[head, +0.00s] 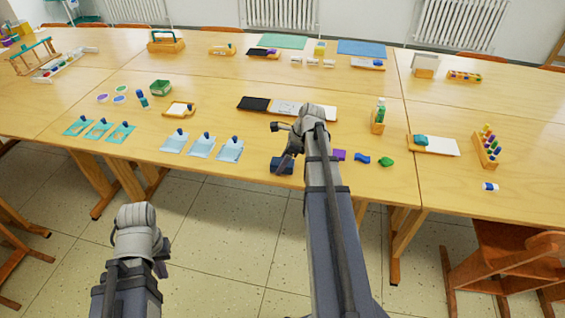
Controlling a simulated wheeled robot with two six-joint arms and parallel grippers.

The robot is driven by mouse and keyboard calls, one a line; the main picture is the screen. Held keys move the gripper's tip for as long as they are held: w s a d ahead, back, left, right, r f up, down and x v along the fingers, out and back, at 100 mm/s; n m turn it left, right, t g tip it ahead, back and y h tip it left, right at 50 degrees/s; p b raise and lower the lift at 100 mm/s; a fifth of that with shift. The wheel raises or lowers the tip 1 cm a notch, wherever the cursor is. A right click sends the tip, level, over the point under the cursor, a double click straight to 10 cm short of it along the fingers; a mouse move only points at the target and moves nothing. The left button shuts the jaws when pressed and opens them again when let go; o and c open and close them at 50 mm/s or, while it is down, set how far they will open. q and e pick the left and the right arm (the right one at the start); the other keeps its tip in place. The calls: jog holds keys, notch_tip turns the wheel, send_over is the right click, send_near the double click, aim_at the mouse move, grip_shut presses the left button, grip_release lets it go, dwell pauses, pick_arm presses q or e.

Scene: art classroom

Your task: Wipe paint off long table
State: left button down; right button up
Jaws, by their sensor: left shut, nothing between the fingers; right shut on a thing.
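The long table (230,180) is light wood and spans the view. Near its front edge, right of my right arm, lie small purple (340,155), blue (362,159) and green (387,161) patches; I cannot tell whether they are flat paint or raised pieces. My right gripper (287,158) points down over the front edge area, shut on a dark blue block (282,166) that looks like a sponge. My arm hides part of the table beside it. My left gripper (161,266) is shut and empty, low in front of the table, its fingers barely visible.
A black-and-white tray (305,110) lies behind my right gripper. Blue sheets with knobs (201,146) and teal ones (99,130) lie at the left front. A bottle holder (378,123), a white board (440,146) and a peg rack (487,150) stand right. Wooden chairs (510,262) flank the table.

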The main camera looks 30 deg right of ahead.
jog(key=shift+r+p, duration=2.45)
jog(key=shift+r, duration=0.25)
jog(key=shift+r+p, duration=1.5)
